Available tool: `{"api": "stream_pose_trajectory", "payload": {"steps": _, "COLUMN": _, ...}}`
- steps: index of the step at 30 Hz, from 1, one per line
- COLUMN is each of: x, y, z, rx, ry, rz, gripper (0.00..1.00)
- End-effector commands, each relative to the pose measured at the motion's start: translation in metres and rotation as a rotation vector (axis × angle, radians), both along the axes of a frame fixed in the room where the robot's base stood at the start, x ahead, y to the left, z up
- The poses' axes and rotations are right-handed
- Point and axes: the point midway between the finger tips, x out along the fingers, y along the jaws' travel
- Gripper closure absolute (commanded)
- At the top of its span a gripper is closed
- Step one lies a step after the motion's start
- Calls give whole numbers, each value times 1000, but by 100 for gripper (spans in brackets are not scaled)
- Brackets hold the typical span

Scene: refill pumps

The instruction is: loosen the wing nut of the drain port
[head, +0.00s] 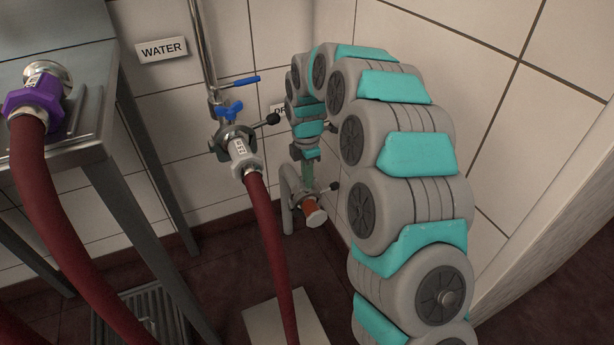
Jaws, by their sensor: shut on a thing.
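The drain port (314,216) is low in the corner, a short pipe stub with an orange-brown band and a pale end facing me. A small dark lever with a round knob (334,187) sticks out at its upper right. My gripper (308,176) reaches down from above at the port's clamp. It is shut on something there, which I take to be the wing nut. The nut itself is hidden behind the fingers and too small to make out. The sign behind, starting "DR" (279,108), is mostly covered by my arm.
Left of the drain port, the water outlet (228,135) has a blue-winged valve, a black-knobbed lever and a coupled red hose (269,250). A steel table (95,150) with a purple hose coupling (35,100) stands at left. Tiled walls close in behind and right.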

Motion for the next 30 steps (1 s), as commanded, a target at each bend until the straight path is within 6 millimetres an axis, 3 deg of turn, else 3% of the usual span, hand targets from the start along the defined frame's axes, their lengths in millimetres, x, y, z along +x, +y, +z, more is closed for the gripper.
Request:
{"api": "stream_pose_trajectory", "payload": {"steps": 9, "x": 0, "y": 0, "z": 0, "rx": 0, "ry": -1, "rz": 1, "gripper": 100}}
{"api": "stream_pose_trajectory", "payload": {"steps": 10, "x": 0, "y": 0, "z": 0, "rx": 0, "ry": -1, "rz": 1, "gripper": 82}}
{"api": "stream_pose_trajectory", "payload": {"steps": 17, "x": 0, "y": 0, "z": 0, "rx": 0, "ry": -1, "rz": 1, "gripper": 56}}
{"api": "stream_pose_trajectory", "payload": {"steps": 30, "x": 1, "y": 0, "z": 9, "rx": 0, "ry": -3, "rz": 0, "gripper": 55}}
